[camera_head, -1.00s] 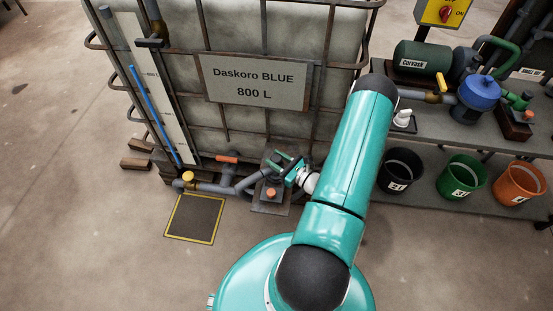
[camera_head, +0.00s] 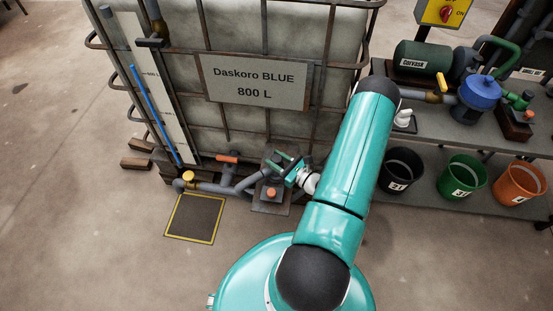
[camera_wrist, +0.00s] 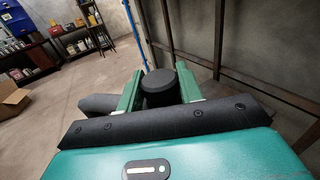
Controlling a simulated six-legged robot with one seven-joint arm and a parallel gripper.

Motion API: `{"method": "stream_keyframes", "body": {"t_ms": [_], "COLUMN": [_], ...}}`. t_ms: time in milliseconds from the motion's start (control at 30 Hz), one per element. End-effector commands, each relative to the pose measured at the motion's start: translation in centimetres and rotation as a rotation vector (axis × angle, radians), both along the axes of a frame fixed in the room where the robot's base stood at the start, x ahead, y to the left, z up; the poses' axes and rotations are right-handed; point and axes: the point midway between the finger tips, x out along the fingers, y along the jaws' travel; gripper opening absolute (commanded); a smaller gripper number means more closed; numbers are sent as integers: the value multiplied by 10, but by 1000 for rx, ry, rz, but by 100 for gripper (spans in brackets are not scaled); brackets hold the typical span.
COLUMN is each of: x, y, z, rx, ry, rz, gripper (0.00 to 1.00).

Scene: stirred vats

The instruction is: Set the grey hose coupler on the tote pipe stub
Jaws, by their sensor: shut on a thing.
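My gripper (camera_head: 283,164) is at the low front of the tote (camera_head: 196,95), above the grey pipework (camera_head: 226,188). In the wrist view its two green fingers (camera_wrist: 159,88) are shut on a dark grey round piece, the hose coupler (camera_wrist: 160,84), which stands between them. A dark grey tube-like shape shows to the left of the fingers there. In the head view the coupler is small and mostly hidden by the fingers. I cannot make out the tote pipe stub for certain, nor whether the coupler touches it.
An orange-handled valve (camera_head: 228,158) and an orange knob on a block (camera_head: 271,192) are close to my gripper. A yellow-edged floor mat (camera_head: 194,218) lies in front. A bench with a blue pump (camera_head: 479,92) and several buckets stands to the right. Floor at left is open.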

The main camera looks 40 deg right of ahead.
Motion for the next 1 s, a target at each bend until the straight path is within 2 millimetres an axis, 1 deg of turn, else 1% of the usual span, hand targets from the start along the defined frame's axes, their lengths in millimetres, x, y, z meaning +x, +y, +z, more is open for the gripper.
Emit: {"method": "stream_keyframes", "body": {"t_ms": [500, 533, 567, 867, 1000], "x": [0, 0, 0, -1, -9], "y": [0, 0, 0, 0, -2], "z": [-9, -9, -9, -9, -10], "rx": [0, 0, -1, 0, 0], "ry": [0, -1, -1, 1, 1], "rz": [0, 0, 0, -1, -2], "gripper": [11, 40, 45, 45, 45]}}
